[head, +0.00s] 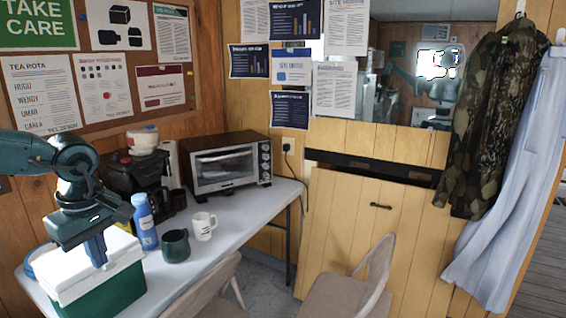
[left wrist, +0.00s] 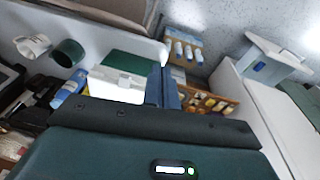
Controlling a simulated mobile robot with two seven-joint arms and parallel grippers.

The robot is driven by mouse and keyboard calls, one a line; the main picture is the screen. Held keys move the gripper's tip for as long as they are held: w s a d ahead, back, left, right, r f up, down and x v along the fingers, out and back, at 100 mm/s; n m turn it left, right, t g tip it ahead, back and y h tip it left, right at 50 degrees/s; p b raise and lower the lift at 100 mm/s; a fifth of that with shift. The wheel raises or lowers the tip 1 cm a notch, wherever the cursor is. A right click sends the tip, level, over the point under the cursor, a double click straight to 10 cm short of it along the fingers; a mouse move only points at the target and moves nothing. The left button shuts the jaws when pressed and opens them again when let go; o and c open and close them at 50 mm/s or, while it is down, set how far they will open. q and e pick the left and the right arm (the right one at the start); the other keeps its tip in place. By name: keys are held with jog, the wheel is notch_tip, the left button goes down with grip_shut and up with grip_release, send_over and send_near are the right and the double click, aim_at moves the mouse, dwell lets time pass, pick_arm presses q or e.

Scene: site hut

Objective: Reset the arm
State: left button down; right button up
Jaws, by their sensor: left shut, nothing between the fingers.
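My left arm comes in from the left in the head view. Its gripper (head: 96,254) points down with its blue fingers together and nothing between them. It is over the white lid of a green cooler box (head: 122,287); I cannot tell how large the gap to the lid is. In the left wrist view the fingers (left wrist: 162,88) are together beside the cooler's white lid (left wrist: 117,88). My right gripper is in neither view.
Near the cooler on the white table (head: 226,232) stand a blue bottle (head: 145,222), a dark green mug (head: 175,246) and a white mug (head: 203,226). A coffee maker (head: 133,175) and toaster oven (head: 222,164) stand behind. Chairs (head: 352,285) stand in front.

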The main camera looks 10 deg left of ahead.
pick_arm(q)
jog(key=s+d+f+n+t+h+p, duration=0.1)
jog(key=d+f+n+t+h, duration=0.25)
jog(key=d+f+n, duration=0.55)
jog(key=d+f+n+t+h, duration=0.3)
jog(key=f+n+t, duration=0.2)
jog(key=n, duration=0.9)
jog(key=s+d+f+n+t+h+p, duration=0.1)
jog(key=d+f+n+t+h, duration=0.3)
jog(key=f+n, duration=0.5)
jog(key=s+d+f+n+g+y, duration=0.1)
jog(key=s+d+f+n+y, duration=0.1)
jog(key=d+n, duration=0.4)
jog(key=s+d+f+n+g+y, duration=0.2)
jog(key=d+n, duration=0.5)
jog(key=n, duration=0.8)
jog(key=s+f+y, duration=0.1)
jog(key=s+f, duration=0.1)
jog(key=s, duration=0.1)
jog(key=shift+s+f+p, duration=0.25)
jog(key=shift+f+p, duration=0.05)
jog(key=shift+f, duration=0.05)
jog(key=shift+y, duration=0.35)
